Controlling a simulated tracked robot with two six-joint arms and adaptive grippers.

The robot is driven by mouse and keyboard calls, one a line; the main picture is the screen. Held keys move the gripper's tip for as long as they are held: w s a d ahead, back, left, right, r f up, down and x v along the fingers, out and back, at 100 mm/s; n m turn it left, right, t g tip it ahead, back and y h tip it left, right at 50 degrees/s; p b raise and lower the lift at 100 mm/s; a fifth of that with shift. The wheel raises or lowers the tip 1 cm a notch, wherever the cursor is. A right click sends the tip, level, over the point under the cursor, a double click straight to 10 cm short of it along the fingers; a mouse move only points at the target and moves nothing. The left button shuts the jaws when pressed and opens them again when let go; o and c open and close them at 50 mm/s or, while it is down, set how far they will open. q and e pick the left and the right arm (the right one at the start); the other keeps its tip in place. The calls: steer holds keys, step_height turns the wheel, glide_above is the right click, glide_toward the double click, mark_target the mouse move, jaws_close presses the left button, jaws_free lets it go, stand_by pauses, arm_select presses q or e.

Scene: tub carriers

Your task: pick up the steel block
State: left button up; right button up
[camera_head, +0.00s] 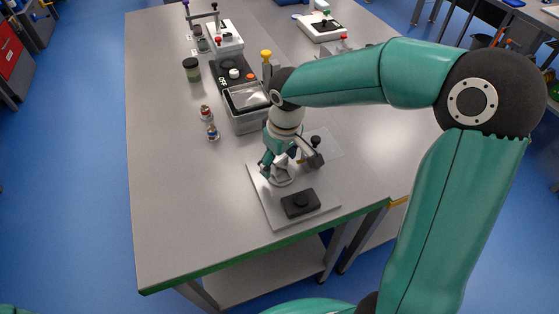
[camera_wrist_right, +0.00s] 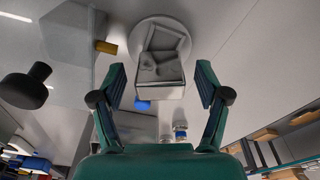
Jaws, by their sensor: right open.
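The steel block (camera_wrist_right: 160,70) is a grey, angular metal piece with a recessed top. It stands on a pale round base (camera_wrist_right: 143,30) in the right wrist view. In the head view the steel block (camera_head: 283,172) shows small and partly covered under my right gripper (camera_head: 288,166). My right gripper is open; in the wrist view its fingers (camera_wrist_right: 161,82) stand on either side of the block's near end with gaps showing. I cannot tell whether the fingertips are level with the block. My left gripper is not in view.
The block stands on a light grey plate (camera_head: 270,213) near the table's front edge. A grey tub (camera_head: 243,118) stands just behind. Two small bottles (camera_head: 212,132) and a dark-lidded jar (camera_head: 192,69) stand left. The table's left front is clear.

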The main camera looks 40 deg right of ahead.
jaws_close()
stand_by(0.4)
steer(key=shift+r, duration=0.1)
